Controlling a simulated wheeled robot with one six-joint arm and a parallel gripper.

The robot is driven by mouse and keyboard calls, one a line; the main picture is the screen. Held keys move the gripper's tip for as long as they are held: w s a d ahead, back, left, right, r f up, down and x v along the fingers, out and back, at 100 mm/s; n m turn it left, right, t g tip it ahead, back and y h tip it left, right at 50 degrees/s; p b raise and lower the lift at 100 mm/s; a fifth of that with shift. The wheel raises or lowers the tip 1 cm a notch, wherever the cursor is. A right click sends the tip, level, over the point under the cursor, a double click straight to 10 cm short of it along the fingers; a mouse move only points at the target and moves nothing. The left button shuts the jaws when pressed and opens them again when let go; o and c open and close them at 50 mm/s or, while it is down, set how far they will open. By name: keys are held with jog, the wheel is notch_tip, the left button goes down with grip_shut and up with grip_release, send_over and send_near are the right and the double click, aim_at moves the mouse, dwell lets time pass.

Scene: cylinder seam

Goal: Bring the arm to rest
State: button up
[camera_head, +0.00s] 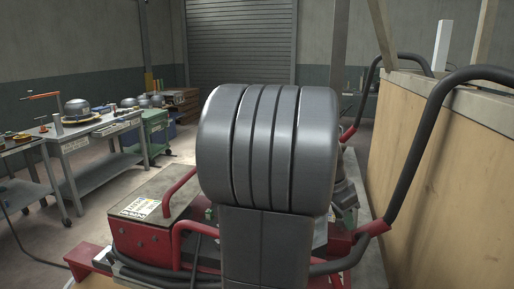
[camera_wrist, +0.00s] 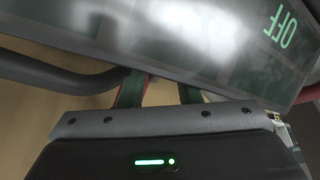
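A large grey ribbed arm part of mine (camera_head: 268,150) fills the middle of the head view and hides what lies behind it. My gripper does not show in the head view. In the wrist view, the dark gripper body with a green light lies along the bottom. Two dark fingers of my gripper (camera_wrist: 160,92) rise from its grey edge with a tan gap between them. A grey panel marked "OFF" (camera_wrist: 285,25) crosses above them and hides their tips, so I cannot tell whether they hold anything.
A wooden-sided box (camera_head: 445,190) stands close on the right, with black tubular rails (camera_head: 420,135) beside it. A red-framed machine (camera_head: 150,220) is below. Metal carts (camera_head: 95,150) with domed parts stand at the left. A rolled shutter (camera_head: 240,45) closes the back wall.

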jog(key=n+t+p, duration=0.1)
jog(key=n, duration=0.2)
jog(key=n+t+y+p, duration=0.1)
jog(key=n+p, duration=0.1)
jog(key=n, duration=0.1)
jog(key=shift+r, duration=0.15)
jog(key=shift+s+n+t+y+p, duration=0.15)
jog(key=shift+n+y+p, duration=0.3)
jog(key=shift+n, duration=0.4)
jog(key=shift+w+n+t+y+p, duration=0.15)
jog(key=shift+n+y+p, duration=0.1)
jog(key=shift+n+p, duration=0.45)
jog(key=shift+d+n+t+y, duration=0.1)
jog(key=shift+n+t+y, duration=0.3)
jog(key=shift+n, duration=1.25)
